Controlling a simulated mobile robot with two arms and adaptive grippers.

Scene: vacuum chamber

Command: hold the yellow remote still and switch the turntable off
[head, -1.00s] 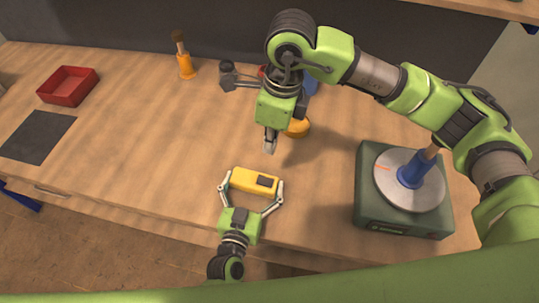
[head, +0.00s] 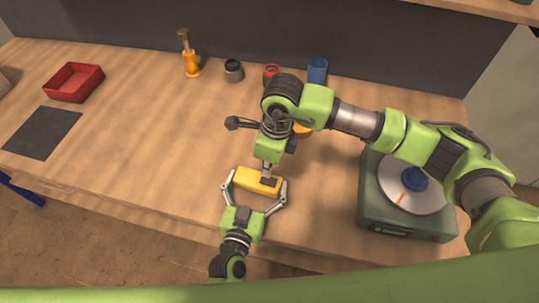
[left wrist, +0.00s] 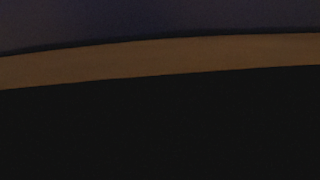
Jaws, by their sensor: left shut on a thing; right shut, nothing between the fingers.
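The yellow remote (head: 246,180) lies on the wooden bench near its front edge, with a dark patch at its right end. My left gripper (head: 254,186) is shut on the remote, one finger at each end. My right gripper (head: 266,172) is shut and empty, pointing down at the remote's dark patch; whether its tip touches cannot be told. The turntable (head: 384,219) is a dark green box with a grey disc on top, at the right. An orange mark shows on the disc. The left wrist view is mostly dark and shows no remote.
A blue piece (head: 415,179) stands on the disc. A red tray (head: 75,81) and a dark mat (head: 42,132) are at the left. An orange holder (head: 192,66), a grey cup (head: 233,70), a red cup (head: 271,73) and a blue cup (head: 317,70) stand at the back. The left middle is clear.

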